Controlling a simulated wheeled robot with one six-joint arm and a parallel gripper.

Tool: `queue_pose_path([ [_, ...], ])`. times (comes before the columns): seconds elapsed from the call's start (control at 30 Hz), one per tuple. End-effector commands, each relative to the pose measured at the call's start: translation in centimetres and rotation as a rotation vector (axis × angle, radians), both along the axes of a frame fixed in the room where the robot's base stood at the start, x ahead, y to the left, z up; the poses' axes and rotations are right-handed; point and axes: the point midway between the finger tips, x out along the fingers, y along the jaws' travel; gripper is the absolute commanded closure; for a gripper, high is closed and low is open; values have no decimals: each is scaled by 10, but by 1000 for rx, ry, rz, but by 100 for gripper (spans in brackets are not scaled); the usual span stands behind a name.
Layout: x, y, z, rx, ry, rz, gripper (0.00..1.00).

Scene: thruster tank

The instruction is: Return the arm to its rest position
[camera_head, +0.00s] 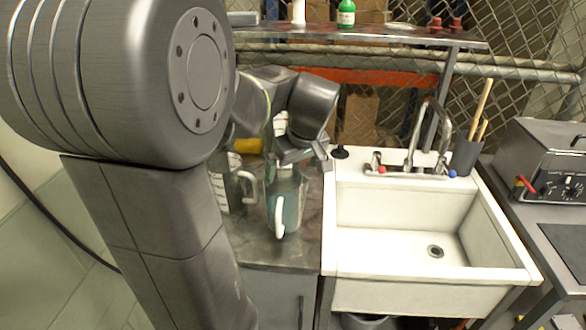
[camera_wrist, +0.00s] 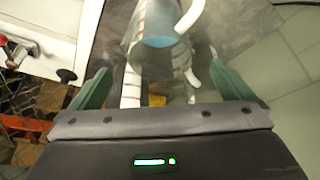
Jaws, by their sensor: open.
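My gripper (camera_head: 303,155) is at the end of my bent arm, over the counter left of the sink. In the wrist view its green-padded fingers (camera_wrist: 163,85) are spread apart. A clear jug with blue contents (camera_head: 287,208) and a white handle stands on the counter just below the gripper. In the wrist view this jug (camera_wrist: 150,38) shows beyond and between the fingers; I cannot tell whether they touch it. A second clear jug (camera_head: 229,190) with a white handle stands to its left, partly hidden by my arm.
A white sink (camera_head: 345,298) with a tap (camera_head: 415,140) is to the right. A shelf (camera_head: 380,36) with a green bottle (camera_head: 346,14) runs above the counter. A metal appliance (camera_head: 548,160) stands far right. A yellow object (camera_head: 247,146) lies behind the jugs.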

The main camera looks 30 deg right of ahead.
Motion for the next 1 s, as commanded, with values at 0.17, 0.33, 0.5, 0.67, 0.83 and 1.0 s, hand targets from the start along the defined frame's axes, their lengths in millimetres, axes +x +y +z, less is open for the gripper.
queue_pose_path([
  [0.17, 1, 0, -2, 1, 0, 0, 0],
  [0.33, 7, 1, -17, 3, 2, 1, 0],
  [0.5, 19, 1, -46, 4, 4, 2, 0],
  [0.67, 30, 2, -74, 3, 5, 1, 0],
  [0.83, 41, 2, -100, 2, 3, 2, 0],
  [1.0, 47, 1, -104, -2, -4, 1, 0],
])
